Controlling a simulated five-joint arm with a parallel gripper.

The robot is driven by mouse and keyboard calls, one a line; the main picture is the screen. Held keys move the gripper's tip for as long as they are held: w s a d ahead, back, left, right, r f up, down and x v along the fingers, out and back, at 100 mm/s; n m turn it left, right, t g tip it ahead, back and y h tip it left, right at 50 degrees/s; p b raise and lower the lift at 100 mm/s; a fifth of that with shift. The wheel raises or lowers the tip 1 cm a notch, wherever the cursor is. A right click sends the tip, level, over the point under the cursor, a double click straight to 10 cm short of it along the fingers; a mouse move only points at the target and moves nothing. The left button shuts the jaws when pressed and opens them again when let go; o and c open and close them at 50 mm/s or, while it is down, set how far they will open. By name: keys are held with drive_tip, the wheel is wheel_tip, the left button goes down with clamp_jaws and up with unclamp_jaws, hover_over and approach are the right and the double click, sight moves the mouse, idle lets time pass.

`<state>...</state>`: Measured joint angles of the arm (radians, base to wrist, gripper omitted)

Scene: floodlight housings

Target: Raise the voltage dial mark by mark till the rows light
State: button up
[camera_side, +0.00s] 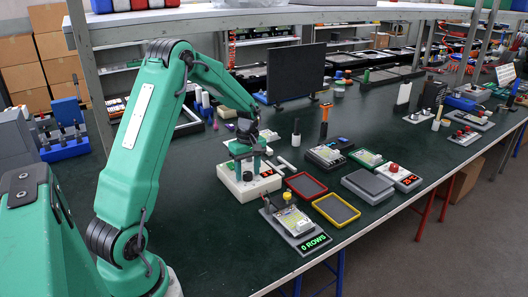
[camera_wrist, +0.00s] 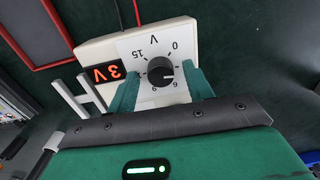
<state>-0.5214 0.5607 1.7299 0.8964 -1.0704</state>
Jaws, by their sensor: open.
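The cream voltage supply (camera_side: 229,181) stands on the green bench, below my gripper (camera_side: 247,158). My gripper's green fingers (camera_wrist: 162,84) are open, one on each side of the dial; contact cannot be told.
A red-framed tray (camera_side: 306,187) and a yellow-framed tray (camera_side: 336,210) lie right of the supply. A grey block (camera_side: 368,185) and several small devices lie farther right. A dark upright panel (camera_side: 296,72) stands behind. White rods (camera_wrist: 82,97) lie close beside the supply.

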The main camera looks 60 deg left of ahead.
drive_tip(key=c, duration=1)
drive_tip(key=shift+o, duration=0.2)
drive_tip(key=shift+m, duration=0.4)
drive_tip(key=m, duration=1)
drive_tip(key=shift+w+d+t, duration=0.1)
drive_tip(key=shift+d+t, duration=0.05)
drive_tip(key=shift+t, duration=0.15)
